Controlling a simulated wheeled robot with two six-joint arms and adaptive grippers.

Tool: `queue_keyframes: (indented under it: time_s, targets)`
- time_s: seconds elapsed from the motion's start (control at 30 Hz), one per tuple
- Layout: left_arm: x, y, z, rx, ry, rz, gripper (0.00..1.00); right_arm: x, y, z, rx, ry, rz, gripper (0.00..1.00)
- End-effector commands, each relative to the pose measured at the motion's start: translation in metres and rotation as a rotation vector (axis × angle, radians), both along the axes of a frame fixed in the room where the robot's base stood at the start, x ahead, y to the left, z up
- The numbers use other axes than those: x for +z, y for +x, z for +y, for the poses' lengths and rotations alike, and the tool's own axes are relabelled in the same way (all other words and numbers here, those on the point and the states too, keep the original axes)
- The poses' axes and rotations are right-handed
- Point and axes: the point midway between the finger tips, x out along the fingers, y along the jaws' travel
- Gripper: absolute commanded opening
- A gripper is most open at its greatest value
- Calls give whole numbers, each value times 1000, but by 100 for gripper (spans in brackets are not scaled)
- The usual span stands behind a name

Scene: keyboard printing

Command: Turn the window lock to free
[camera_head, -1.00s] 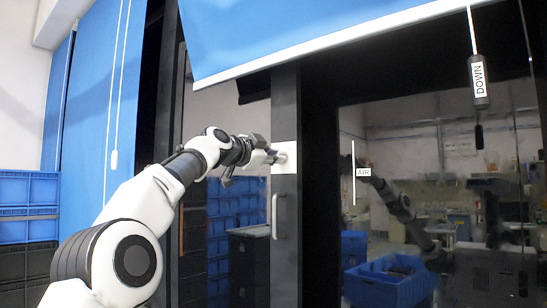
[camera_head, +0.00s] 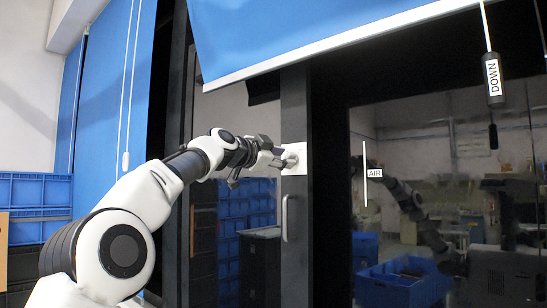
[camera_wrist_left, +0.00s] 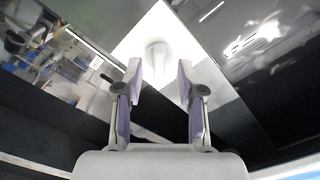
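The window lock is a white plate (camera_head: 298,150) with a round white knob, on the dark upright of the window frame. In the left wrist view the knob (camera_wrist_left: 157,56) lies straight ahead, at or just beyond my fingertips and between their lines. My left gripper (camera_head: 279,160) is at the plate from the left. It also shows in the left wrist view (camera_wrist_left: 158,72), with its two fingers apart and nothing clearly held. I cannot tell whether a finger touches the knob. My right gripper is not in view.
A grey handle (camera_head: 289,218) is on the upright below the lock. An AIR label (camera_head: 374,173) is on the dark glass. Blue crates (camera_head: 36,190) stand at left.

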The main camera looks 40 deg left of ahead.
Motion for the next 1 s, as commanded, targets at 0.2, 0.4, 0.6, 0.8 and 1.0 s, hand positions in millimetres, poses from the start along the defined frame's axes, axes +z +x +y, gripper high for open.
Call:
queue_keyframes:
  time_s: [0.2,0.4,0.6,0.8,1.0]
  targets:
    - [0,-38,2,-3,-1,-1,39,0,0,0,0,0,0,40]
    - [0,-57,3,-1,1,-1,39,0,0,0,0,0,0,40]
    - [-1,-57,3,-1,1,-1,39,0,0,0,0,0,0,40]
    - [0,-57,3,-1,1,-1,39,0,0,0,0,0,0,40]
    - [-13,-49,1,-3,4,20,39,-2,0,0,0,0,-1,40]
